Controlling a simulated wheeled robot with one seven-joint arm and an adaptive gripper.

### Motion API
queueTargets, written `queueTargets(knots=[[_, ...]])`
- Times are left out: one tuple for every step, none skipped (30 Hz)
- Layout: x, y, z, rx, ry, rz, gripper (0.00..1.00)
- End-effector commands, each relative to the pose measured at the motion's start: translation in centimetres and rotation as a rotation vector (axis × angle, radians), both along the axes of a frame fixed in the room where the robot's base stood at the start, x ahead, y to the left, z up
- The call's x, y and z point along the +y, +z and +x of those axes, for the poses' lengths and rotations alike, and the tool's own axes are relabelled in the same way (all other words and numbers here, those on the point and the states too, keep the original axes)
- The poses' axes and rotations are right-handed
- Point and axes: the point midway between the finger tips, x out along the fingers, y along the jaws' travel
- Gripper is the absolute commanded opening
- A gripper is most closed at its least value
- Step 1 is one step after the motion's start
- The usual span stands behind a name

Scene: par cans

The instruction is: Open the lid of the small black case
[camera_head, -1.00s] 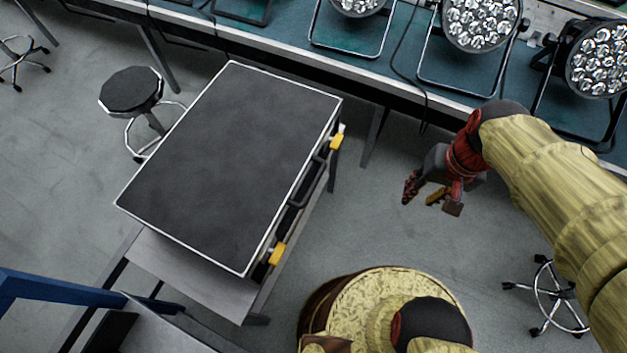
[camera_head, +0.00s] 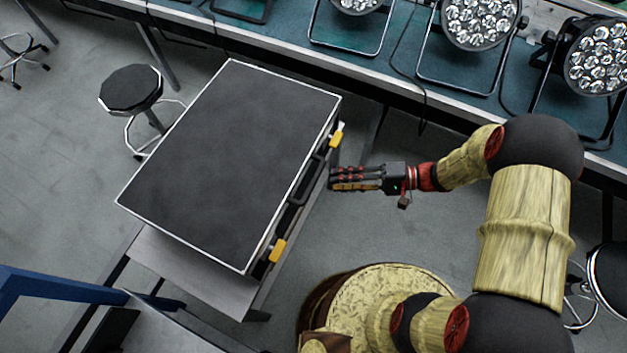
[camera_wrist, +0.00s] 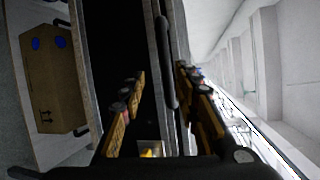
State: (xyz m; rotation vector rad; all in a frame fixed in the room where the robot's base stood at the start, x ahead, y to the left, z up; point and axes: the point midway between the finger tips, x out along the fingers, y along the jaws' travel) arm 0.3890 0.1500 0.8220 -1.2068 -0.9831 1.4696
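The black case (camera_head: 230,160) lies flat with its lid shut on a small table. Its rim is silver, and its right front side carries a black handle (camera_head: 306,182) and two yellow latches (camera_head: 336,139) (camera_head: 277,251). My gripper (camera_head: 333,178) points left at this side, close to the handle and just below the upper latch; whether it touches cannot be told. In the wrist view the fingers (camera_wrist: 160,76) stand apart with nothing held between them. The handle (camera_wrist: 166,50) shows beyond the fingertips, and the dark case side (camera_wrist: 120,45) fills the middle.
A long green bench (camera_head: 275,38) with several par cans (camera_head: 480,22) runs along the back. A black stool (camera_head: 131,88) stands left of the case. A cardboard box (camera_wrist: 50,85) shows in the wrist view. Floor is clear between case and bench.

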Motion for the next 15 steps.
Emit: queueTargets(knots=[[0.1, 0.4, 0.0, -0.031, 0.001, 0.019, 0.32], [0.2, 0.5, 0.0, -0.051, 0.004, 0.027, 0.32], [0.2, 0.7, 0.0, -0.074, 0.011, 0.033, 0.32], [0.2, 0.7, -0.1, -0.087, 0.015, 0.036, 0.32], [0.3, 0.8, -0.1, -0.099, 0.018, 0.038, 0.32], [0.4, 0.7, -0.1, -0.108, 0.021, 0.038, 0.32], [0.6, 0.7, -0.1, -0.112, 0.022, 0.038, 0.32], [0.8, 0.6, -0.2, -0.114, 0.023, 0.037, 0.32], [1.2, 0.5, -0.2, -0.115, 0.024, 0.037, 0.32], [1.6, 0.4, -0.3, -0.115, 0.025, 0.038, 0.32], [1.9, 0.3, -0.3, -0.113, 0.026, 0.038, 0.32], [2.6, 0.2, -0.4, -0.113, 0.027, 0.038, 0.32], [3.0, 0.1, -0.4, -0.112, 0.026, 0.038, 0.32], [3.5, 0.0, -0.5, -0.112, 0.027, 0.037, 0.32], [4.1, -0.1, -0.5, -0.112, 0.027, 0.037, 0.32]])
